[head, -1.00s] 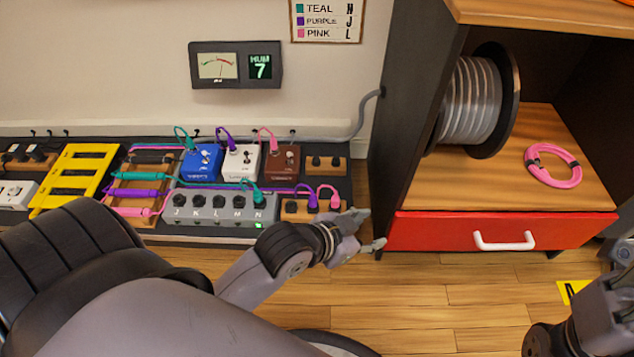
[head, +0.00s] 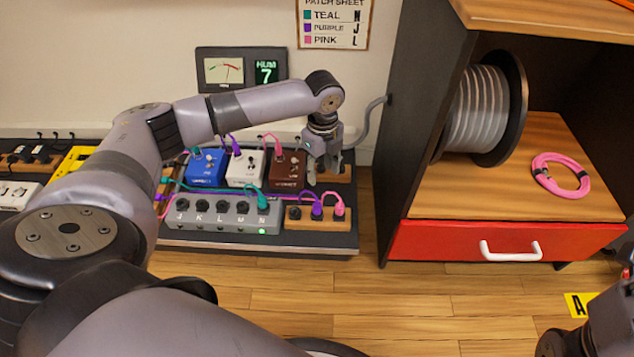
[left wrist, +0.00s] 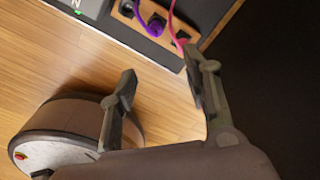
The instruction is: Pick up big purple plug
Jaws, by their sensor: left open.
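The big purple plug (head: 316,210) sits in a wooden socket strip (head: 296,224) at the right end of the pedalboard, with its purple cable arching up from it. It also shows near the top of the left wrist view (left wrist: 156,27). My left gripper (head: 322,172) hangs fingers-down above and just behind the strip, in front of the board's back right corner. It is open, with nothing between its fingers; in the left wrist view (left wrist: 160,68) the plug lies beyond the fingertips. A smaller purple plug (head: 235,148) is at the white pedal. Only parts of my right arm show.
A pink plug (head: 338,207) stands close to the right of the purple one. A grey switch box (head: 222,214) with a teal plug (head: 263,202) is on the left. The cabinet with a red drawer (head: 480,242) stands to the right.

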